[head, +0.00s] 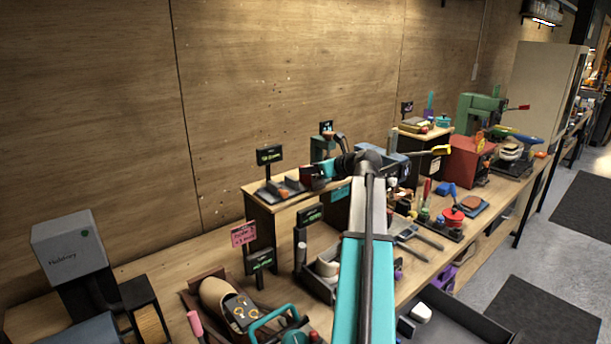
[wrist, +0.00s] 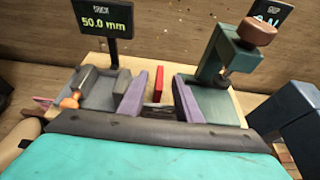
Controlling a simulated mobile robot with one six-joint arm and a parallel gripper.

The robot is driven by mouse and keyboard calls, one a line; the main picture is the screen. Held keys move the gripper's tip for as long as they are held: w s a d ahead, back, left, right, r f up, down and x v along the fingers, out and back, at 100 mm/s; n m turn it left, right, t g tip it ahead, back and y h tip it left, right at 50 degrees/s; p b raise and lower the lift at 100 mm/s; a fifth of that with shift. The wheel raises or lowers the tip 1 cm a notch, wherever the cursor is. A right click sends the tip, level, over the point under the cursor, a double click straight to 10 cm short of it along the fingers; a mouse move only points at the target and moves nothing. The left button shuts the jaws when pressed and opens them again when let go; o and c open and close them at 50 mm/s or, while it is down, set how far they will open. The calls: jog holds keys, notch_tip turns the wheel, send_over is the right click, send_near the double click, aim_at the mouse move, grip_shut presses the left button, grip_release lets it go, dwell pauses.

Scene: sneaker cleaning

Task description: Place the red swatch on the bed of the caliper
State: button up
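The red swatch (wrist: 158,86) stands upright on edge in the wrist view, between the two purple fingers of my gripper (wrist: 161,77). A narrow gap shows on each side of it, so my gripper is open around it. To the left is a grey measuring device (wrist: 95,90) with an orange knob and a display (wrist: 103,18) reading 50.0 mm. To the right is a green device (wrist: 225,60) with a brown knob and a partly cut-off display. I cannot tell for sure which one is the caliper. In the head view my arm covers much of this spot.
A small raised wooden shelf (head: 262,196) carries these devices in the head view. A blue-grey block (wrist: 283,110) stands close on the right in the wrist view. The bench (head: 170,262) is crowded with tools, and a shoe (head: 217,296) lies in front.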

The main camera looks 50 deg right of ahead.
jog(key=shift+w+f, duration=0.15)
jog(key=shift+w, duration=0.15)
jog(key=shift+c, duration=0.2)
grip_shut()
